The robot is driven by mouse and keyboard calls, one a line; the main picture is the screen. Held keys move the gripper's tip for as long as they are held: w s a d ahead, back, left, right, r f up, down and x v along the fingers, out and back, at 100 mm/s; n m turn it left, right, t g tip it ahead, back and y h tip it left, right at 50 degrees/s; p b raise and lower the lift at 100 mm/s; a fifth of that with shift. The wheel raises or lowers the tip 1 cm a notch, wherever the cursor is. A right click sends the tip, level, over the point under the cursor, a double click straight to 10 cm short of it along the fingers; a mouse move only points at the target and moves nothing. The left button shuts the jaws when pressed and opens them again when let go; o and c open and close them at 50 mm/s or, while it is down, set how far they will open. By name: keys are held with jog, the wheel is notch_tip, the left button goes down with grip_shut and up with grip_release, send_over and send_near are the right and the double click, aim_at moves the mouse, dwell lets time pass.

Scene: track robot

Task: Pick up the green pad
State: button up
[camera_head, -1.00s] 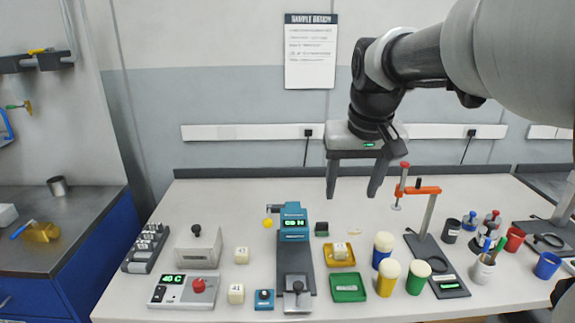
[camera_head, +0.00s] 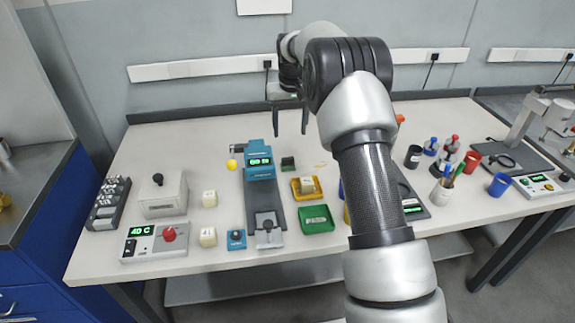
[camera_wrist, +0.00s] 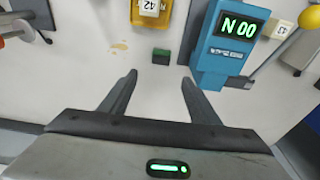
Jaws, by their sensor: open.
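The green pad (camera_head: 288,163) is a small dark green block lying on the white bench, just right of the teal device and behind the yellow tray. It also shows in the wrist view (camera_wrist: 161,56), between the lines of my fingers and a little beyond their tips. My gripper (camera_head: 289,132) is open and empty, pointing down above the back of the bench. In the wrist view, my gripper (camera_wrist: 159,78) has both fingers apart with bare bench between them. It does not touch the pad.
The teal device (camera_head: 259,165) with a lit display stands close beside the pad. A yellow tray (camera_head: 296,194) holding a pale cube and a green tray (camera_head: 317,219) lie in front. A yellow ball (camera_head: 232,164) is left of the device. My arm hides part of the bench's right side.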

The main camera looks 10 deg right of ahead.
aim_at(288, 158)
jog(key=f, duration=0.4)
jog(key=w+f, duration=0.1)
jog(key=f, duration=0.3)
jog(key=w+f, duration=0.1)
jog(key=f, duration=0.3)
jog(key=shift+a, duration=0.15)
jog(key=c, duration=1.1)
